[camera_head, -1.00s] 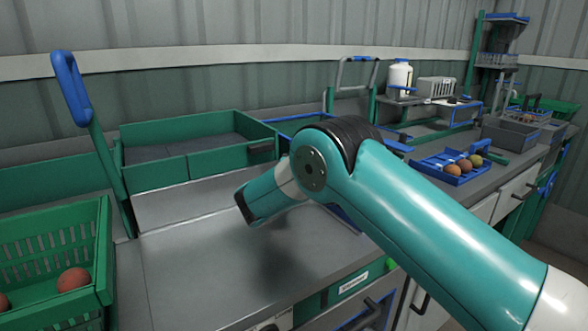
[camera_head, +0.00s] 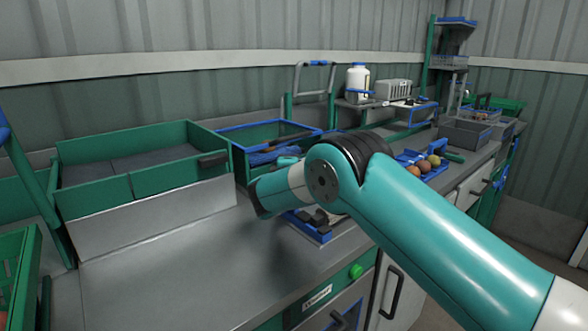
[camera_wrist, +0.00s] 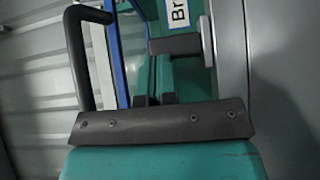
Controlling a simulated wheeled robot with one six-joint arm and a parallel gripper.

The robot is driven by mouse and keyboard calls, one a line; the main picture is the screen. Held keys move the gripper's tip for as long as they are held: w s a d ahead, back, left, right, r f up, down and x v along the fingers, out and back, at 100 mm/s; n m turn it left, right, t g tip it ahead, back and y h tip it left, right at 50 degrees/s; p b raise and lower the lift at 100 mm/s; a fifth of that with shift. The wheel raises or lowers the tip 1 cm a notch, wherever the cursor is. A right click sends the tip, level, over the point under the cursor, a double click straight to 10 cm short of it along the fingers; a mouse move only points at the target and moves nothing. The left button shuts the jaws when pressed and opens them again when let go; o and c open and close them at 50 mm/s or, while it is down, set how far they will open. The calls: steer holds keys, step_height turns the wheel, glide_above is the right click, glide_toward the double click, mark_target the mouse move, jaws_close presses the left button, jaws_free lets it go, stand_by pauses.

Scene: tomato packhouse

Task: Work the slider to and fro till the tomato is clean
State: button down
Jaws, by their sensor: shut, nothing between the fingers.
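No part can be picked out for certain as the slider. In the head view a blue-framed unit with dark blocks (camera_head: 318,225) sits on the counter, partly hidden by my arm. Several round red, orange and greenish tomatoes (camera_head: 413,171) lie in a blue tray (camera_head: 408,155) further right; none is seen in the wrist view. In the wrist view my gripper (camera_wrist: 158,65) is shut and empty, its fingers together. A dark bar handle (camera_wrist: 176,45) and a white label reading "Br" (camera_wrist: 178,14) are just beyond it; contact cannot be told. My arm hides the gripper in the head view.
A green open box (camera_head: 150,182) and a blue-rimmed bin (camera_head: 240,133) stand along the back. The grey counter (camera_head: 170,275) in front is bare. A green crate (camera_head: 22,275) is at the left edge. A white jug (camera_head: 357,82) stands on a rear shelf.

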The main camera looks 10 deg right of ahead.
steer(key=w+d, duration=0.2)
steer(key=d, duration=0.1)
steer(key=w+d, duration=0.1)
steer(key=d, duration=0.1)
steer(key=shift+d, duration=0.2)
steer(key=shift+a, duration=0.15)
